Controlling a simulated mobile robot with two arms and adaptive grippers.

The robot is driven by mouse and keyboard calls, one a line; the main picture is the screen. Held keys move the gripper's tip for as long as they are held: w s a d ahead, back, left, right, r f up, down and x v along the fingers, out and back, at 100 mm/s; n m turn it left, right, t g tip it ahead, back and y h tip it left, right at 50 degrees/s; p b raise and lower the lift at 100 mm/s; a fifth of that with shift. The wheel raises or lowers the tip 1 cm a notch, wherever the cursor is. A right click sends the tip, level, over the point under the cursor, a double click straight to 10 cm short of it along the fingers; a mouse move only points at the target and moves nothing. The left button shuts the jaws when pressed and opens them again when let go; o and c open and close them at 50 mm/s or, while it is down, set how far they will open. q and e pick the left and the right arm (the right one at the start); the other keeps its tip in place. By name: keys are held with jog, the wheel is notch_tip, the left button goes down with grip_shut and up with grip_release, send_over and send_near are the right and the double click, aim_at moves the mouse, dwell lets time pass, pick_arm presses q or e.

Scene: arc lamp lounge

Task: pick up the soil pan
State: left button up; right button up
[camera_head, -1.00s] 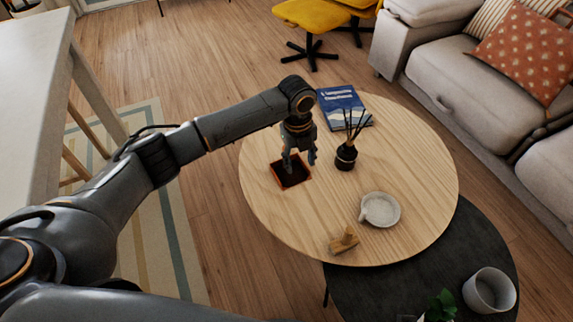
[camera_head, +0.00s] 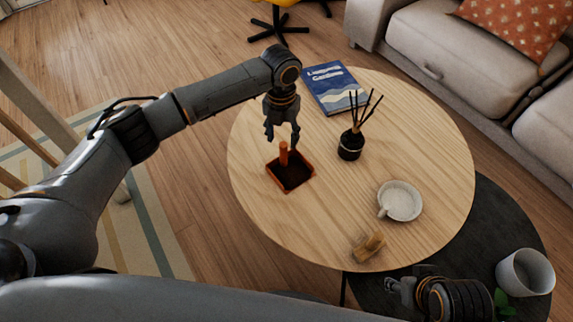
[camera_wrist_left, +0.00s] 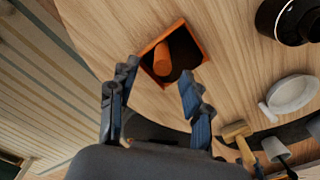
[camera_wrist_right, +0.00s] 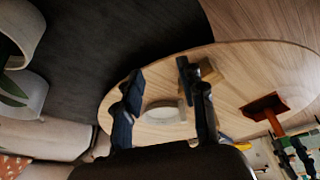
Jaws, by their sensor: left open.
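The soil pan (camera_head: 300,184) is a square orange tray with a dark inside and an upright orange handle, lying on the round wooden table (camera_head: 420,130). It also shows in the left wrist view (camera_wrist_left: 199,47), ahead of the fingers, and at the right of the right wrist view (camera_wrist_right: 265,106). My left gripper (camera_head: 282,139) points down just above the handle, fingers apart and empty. It is open in the left wrist view (camera_wrist_left: 158,76) too. My right gripper (camera_head: 397,287) is low at the front, over the dark table. Its fingers (camera_wrist_right: 161,75) are apart and empty.
A black reed diffuser (camera_head: 351,146) stands right of the pan, with a blue book (camera_head: 338,88) behind. A pale dish with a handle (camera_head: 400,200) and a wooden object (camera_head: 367,247) are nearer the front. A lower dark table (camera_head: 500,225) bears a grey pot (camera_head: 525,272).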

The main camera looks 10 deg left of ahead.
aim_at(284, 152)
pick_arm(q)
notch_tip(284, 152, down, 2)
jog(key=shift+f, duration=0.15)
notch_tip(284, 152, down, 3)
jog(key=shift+s+d+r+b, duration=0.1)
jog(key=shift+d+b, duration=0.05)
jog(key=shift+b, duration=0.65)
jog(key=shift+f, duration=0.85)
grip_shut()
pick_arm(e)
jog(key=w+t, duration=0.1)
jog(key=w, duration=0.1)
jog(key=w+a+t, duration=0.1)
jog(key=w, duration=0.1)
jog(key=shift+w+a+f+y, duration=0.15)
jog(key=shift+w+f+y, duration=0.05)
jog(key=shift+w+y, duration=0.1)
